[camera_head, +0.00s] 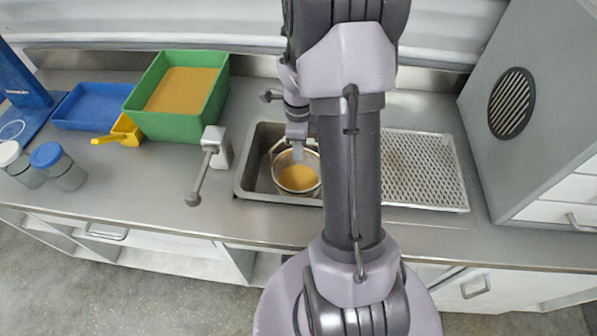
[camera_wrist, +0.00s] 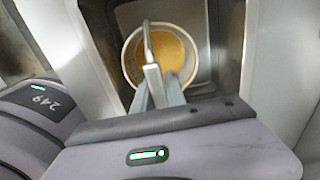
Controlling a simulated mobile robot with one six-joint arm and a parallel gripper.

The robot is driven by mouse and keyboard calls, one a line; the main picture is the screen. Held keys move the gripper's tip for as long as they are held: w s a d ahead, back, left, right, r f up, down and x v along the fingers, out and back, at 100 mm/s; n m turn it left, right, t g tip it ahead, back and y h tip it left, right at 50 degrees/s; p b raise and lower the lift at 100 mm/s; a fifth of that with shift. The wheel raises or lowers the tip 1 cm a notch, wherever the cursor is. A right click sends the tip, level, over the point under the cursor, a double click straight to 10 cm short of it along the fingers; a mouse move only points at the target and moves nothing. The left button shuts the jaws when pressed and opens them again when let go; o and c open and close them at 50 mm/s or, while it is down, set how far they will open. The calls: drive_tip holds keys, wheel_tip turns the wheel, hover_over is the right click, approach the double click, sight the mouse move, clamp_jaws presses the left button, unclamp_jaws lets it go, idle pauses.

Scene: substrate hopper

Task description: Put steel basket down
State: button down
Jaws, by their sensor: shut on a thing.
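The steel basket (camera_head: 299,179) is round, with yellow-orange substrate in it. It is in the sink (camera_head: 251,190), and part of the sink is hidden behind my arm. In the wrist view the basket (camera_wrist: 190,72) shows with its handle (camera_wrist: 148,45) standing up across it. My gripper (camera_head: 298,152) is above the basket, and in the wrist view its fingers (camera_wrist: 157,90) are shut on the handle. I cannot tell whether the basket's underside touches the sink floor.
A perforated drain board (camera_head: 425,170) lies right of the sink. A lever tap (camera_head: 215,150) stands at its left. Further left are a green bin (camera_head: 180,125) of substrate, a yellow scoop (camera_head: 124,131), a blue tray (camera_head: 90,107) and lidded jars (camera_head: 62,168). A grey cabinet (camera_head: 530,60) bounds the right.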

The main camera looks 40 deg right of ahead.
wheel_tip(320, 180, down, 5)
drive_tip(key=shift+f+b, duration=0.1)
drive_tip(key=shift+b, duration=0.7)
drive_tip(key=shift+f, duration=0.15)
drive_tip(key=c, duration=1.4)
unclamp_jaws()
drive_tip(key=shift+o, duration=0.2)
